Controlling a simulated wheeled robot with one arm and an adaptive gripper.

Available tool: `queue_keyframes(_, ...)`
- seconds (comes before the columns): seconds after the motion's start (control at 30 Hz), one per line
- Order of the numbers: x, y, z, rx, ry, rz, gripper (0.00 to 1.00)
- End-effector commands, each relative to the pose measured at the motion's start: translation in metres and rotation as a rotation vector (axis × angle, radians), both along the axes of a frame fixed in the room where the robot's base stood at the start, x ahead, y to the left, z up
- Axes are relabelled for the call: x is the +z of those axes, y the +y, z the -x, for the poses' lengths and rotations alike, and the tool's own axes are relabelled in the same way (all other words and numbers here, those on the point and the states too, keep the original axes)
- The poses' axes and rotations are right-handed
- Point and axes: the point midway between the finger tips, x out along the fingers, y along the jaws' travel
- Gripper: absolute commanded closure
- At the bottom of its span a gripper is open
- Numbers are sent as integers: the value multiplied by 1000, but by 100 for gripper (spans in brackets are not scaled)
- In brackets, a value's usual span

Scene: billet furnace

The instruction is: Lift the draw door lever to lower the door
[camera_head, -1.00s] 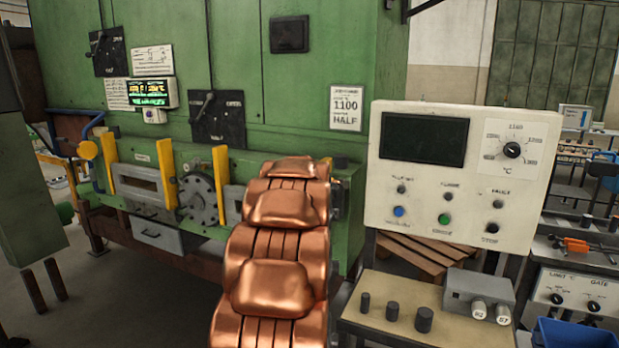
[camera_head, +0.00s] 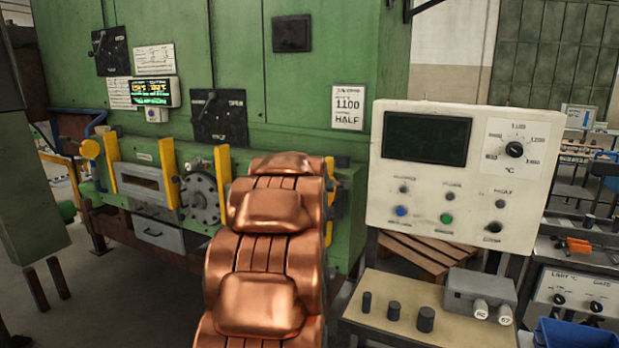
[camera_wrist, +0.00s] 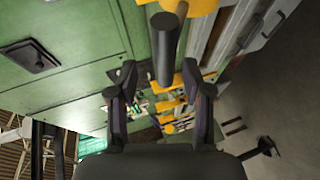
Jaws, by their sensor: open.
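In the wrist view my gripper (camera_wrist: 160,76) is open, its two dark fingers apart. I cannot tell for sure that this is the draw door lever. In the head view my copper-coloured arm reaches to the green furnace (camera_head: 290,85) and hides my gripper and what is in front of it.
Two black lever plates (camera_head: 110,52) (camera_head: 219,118) and a lit display (camera_head: 152,91) are on the furnace face. Yellow posts (camera_head: 170,172) and a round flanged disc (camera_head: 201,197) are left of my arm. A white control panel (camera_head: 425,175) and a bench (camera_head: 385,320) stand close on the right.

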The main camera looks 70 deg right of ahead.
Motion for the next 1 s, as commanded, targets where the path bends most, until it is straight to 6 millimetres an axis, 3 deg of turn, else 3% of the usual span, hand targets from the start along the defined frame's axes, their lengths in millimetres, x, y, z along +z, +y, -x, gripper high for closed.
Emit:
queue_keyframes(0.6, 20, 66, 17, -1, 1, -1, 50)
queue_keyframes(1.0, 24, 77, 20, 0, 0, 1, 50)
